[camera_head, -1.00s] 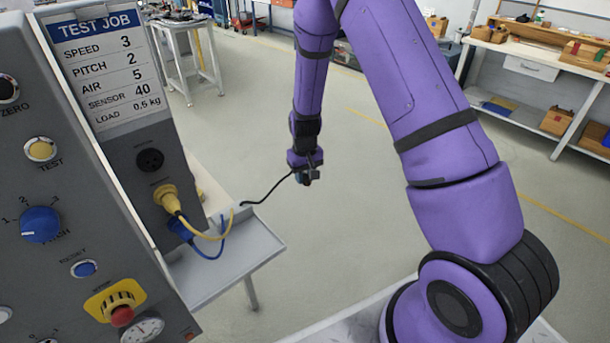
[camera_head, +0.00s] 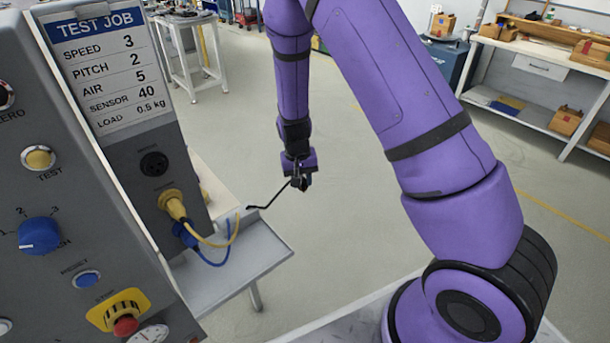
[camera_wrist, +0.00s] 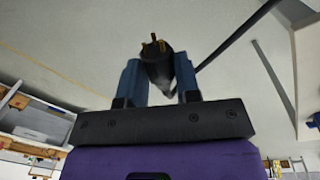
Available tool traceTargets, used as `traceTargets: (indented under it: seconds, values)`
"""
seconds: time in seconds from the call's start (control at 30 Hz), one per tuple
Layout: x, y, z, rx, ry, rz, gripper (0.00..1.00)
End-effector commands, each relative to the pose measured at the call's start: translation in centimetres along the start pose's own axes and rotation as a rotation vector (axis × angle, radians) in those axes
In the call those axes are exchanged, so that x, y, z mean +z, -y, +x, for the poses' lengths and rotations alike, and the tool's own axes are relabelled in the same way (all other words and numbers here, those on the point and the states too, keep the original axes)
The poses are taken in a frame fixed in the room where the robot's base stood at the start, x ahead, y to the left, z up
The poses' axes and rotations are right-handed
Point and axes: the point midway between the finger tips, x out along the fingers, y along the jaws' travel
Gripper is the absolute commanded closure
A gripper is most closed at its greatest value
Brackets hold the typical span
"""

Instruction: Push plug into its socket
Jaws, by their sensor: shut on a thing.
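My gripper (camera_head: 300,182) is shut on a black plug and holds it in the air, to the right of the grey panel and apart from it. In the wrist view the plug (camera_wrist: 156,62) sits between the two blue fingers, with its brass pins pointing away from my gripper. Its black cable (camera_head: 272,198) runs down and left to the small shelf. The round black socket (camera_head: 154,163) on the panel's side face is empty. A yellow plug (camera_head: 173,204) sits in the panel below it, and a blue plug (camera_head: 185,233) is lower still.
The grey control panel (camera_head: 60,180) with knobs and buttons stands at left. A small grey shelf (camera_head: 245,265) juts out below the sockets, with yellow and blue cables looping over it. The space between panel and gripper is free.

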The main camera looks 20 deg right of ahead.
Motion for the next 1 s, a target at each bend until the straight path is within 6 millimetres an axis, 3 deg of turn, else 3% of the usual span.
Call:
traceTargets:
  seconds: [0.57, 1.0]
  values:
    - [7.5, 5.7, -3.1, 0.260, 0.143, 0.599, 0.93]
    - [13.9, 10.4, -7.6, 0.517, 0.527, 1.222, 0.93]
